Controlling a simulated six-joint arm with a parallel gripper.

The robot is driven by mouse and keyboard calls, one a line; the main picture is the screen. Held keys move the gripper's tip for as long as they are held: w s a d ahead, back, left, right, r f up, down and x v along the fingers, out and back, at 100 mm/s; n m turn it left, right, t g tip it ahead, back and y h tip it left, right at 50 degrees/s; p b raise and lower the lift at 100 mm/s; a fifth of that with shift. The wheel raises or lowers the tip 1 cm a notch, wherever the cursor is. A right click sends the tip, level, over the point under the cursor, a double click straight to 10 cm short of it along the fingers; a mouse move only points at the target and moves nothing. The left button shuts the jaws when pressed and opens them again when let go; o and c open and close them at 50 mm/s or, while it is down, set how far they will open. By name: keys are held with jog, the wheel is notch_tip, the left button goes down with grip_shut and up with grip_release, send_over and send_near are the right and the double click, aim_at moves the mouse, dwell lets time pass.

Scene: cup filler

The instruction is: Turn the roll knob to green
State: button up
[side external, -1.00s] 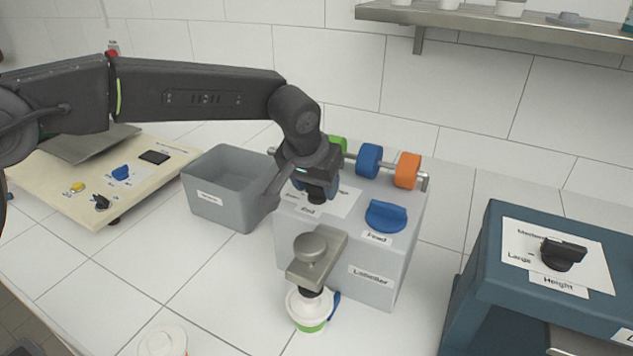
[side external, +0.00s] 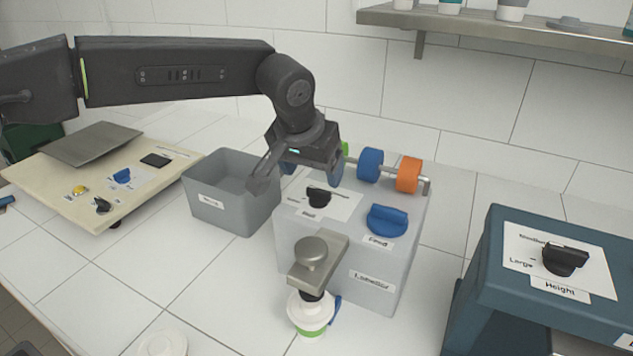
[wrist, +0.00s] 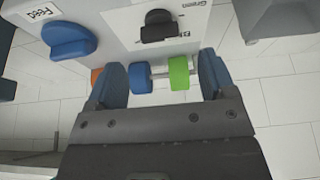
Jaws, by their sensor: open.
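The black roll knob (side external: 318,196) sits on a white label on top of the grey labeller box (side external: 345,270). It also shows in the wrist view (wrist: 157,27), with a label reading "Green" (wrist: 193,4) beside it. Which mark the knob points at is hard to tell. My gripper (side external: 312,174) is open and empty, above and behind the knob and apart from it. Its blue fingers (wrist: 162,76) show in the wrist view with the knob beyond them. The green roll (wrist: 179,72), blue roll (side external: 370,164) and orange roll (side external: 409,174) hang on a bar at the box's back.
A blue feed knob (side external: 387,220) is beside the roll knob. A cup (side external: 310,312) stands under the box's front press. A grey bin (side external: 232,207) is close on the left, and a dark teal machine (side external: 540,270) stands on the right.

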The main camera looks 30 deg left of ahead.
jog(key=v, duration=0.8)
jog(key=s+a+r, duration=0.2)
jog(key=s+a, duration=0.9)
jog(key=a, duration=0.2)
jog(key=s+a+f, duration=0.3)
jog(key=s+f, duration=0.1)
jog(key=s, duration=0.3)
jog(key=s+a+f+t, duration=0.1)
jog(key=s+a+f, duration=0.3)
jog(key=s, duration=0.4)
jog(key=shift+a+f, duration=0.15)
jog(key=shift+f, duration=0.6)
